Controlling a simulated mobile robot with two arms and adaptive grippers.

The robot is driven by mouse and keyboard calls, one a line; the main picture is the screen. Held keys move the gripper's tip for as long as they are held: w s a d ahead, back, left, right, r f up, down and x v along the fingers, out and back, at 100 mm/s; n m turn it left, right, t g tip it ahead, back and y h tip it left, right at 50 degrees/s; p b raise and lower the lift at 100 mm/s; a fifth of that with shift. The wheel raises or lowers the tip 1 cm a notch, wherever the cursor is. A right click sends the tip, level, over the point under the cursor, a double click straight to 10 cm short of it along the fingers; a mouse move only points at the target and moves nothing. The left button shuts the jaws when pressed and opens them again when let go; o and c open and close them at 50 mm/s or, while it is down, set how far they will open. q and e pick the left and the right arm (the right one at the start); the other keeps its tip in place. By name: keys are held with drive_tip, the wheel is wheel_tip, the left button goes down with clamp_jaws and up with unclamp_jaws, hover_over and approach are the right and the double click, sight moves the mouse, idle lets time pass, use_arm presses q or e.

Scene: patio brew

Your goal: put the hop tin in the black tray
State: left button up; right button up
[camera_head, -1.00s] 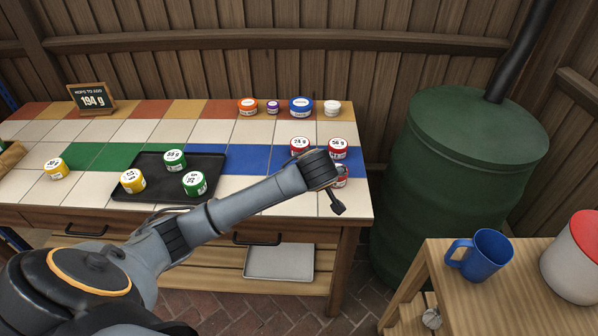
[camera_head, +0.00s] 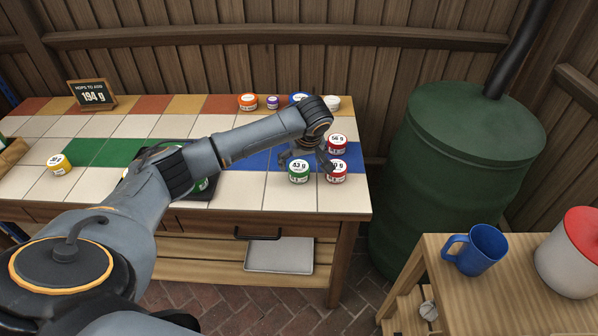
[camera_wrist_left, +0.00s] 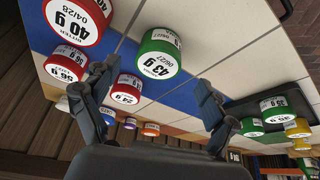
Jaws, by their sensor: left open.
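Several hop tins show at the right of the tiled table: a green 43 g tin (camera_head: 299,173), a red 56 g tin (camera_head: 337,144) and a red 40 g tin (camera_head: 336,172). My left gripper (camera_head: 308,158) is open and empty beside them. In the left wrist view, the green 43 g tin (camera_wrist_left: 158,53) lies just past the opening between the fingers, and a red 24 g tin (camera_wrist_left: 126,89) shows between them; my arm hides that tin in the head view. My right gripper is out of view.
A yellow tin (camera_head: 59,164) stands on the left tiles. Orange (camera_head: 247,102), purple (camera_head: 272,102), blue and white (camera_head: 332,103) tins line the back. A green barrel (camera_head: 455,190) stands right of the table.

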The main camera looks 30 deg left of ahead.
sight(299, 166)
use_arm(q)
drive_tip(key=shift+x, duration=2.7)
drive_tip(key=shift+w, duration=0.15)
drive_tip(key=c, duration=1.4)
drive_tip(key=shift+o, duration=0.2)
drive_tip(key=shift+r, duration=0.1)
drive_tip(key=shift+r, duration=0.1)
